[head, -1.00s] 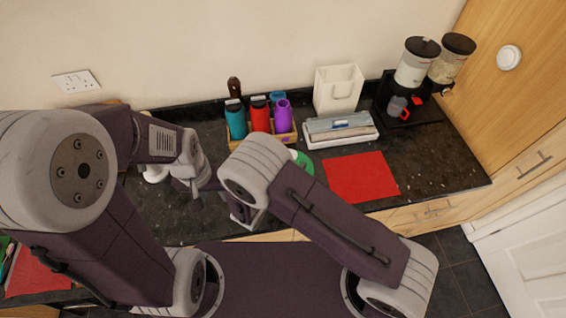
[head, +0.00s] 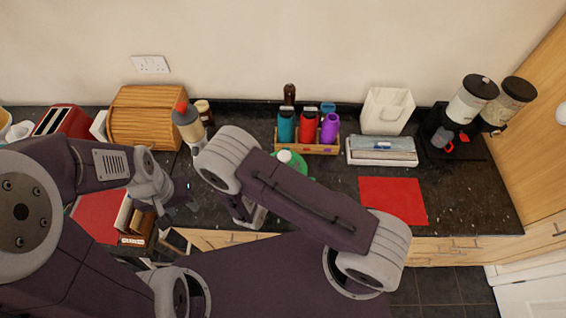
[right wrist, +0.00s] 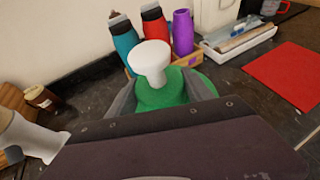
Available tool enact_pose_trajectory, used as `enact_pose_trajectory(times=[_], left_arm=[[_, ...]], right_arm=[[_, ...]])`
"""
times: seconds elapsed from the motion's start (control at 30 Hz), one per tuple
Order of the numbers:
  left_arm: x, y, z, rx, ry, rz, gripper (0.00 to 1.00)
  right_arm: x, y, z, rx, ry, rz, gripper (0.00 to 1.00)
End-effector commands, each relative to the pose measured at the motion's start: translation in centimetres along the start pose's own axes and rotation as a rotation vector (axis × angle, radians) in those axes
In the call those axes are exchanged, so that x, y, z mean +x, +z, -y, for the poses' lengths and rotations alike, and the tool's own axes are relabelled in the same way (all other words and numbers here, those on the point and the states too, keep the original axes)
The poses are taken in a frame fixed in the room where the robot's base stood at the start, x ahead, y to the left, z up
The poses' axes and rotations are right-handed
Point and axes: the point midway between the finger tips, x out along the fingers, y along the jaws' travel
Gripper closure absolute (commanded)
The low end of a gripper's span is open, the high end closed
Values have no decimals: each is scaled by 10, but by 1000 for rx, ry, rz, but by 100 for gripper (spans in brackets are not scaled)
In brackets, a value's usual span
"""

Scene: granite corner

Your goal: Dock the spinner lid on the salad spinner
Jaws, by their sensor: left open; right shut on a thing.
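The spinner lid is a green disc (right wrist: 165,92) with a white knob (right wrist: 150,58). In the right wrist view it lies between the two fingers of my right gripper (right wrist: 163,90), which is shut on it. In the head view the green lid (head: 299,165) shows partly behind my right arm, and that gripper is mostly hidden. My left gripper (head: 180,206) is open and empty over the front of the counter at left. I cannot make out the salad spinner's bowl in either view; my arms hide part of the counter.
Behind the lid, a wooden caddy (head: 322,150) holds teal, red and purple bottles. A red mat (head: 393,201) lies to the right. A bread box (head: 146,118), a red-capped bottle (head: 187,122) and a brown jar (head: 204,112) stand at the back left.

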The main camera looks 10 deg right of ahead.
Motion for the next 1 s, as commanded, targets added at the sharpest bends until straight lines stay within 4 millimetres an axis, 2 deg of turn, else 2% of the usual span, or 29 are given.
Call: enact_pose_trajectory(times=[0.1, 0.3, 1.0], left_arm=[[17, 2, 0, 0, 0, 0, 57], [33, 4, 1, 0, 0, 0, 57], [35, 4, 1, 0, 0, 0, 57]], right_arm=[[8, -19, 0, -1, 1, 1, 90], [16, -39, 0, 0, 1, 1, 90], [17, -41, 0, 0, 1, 1, 90]])
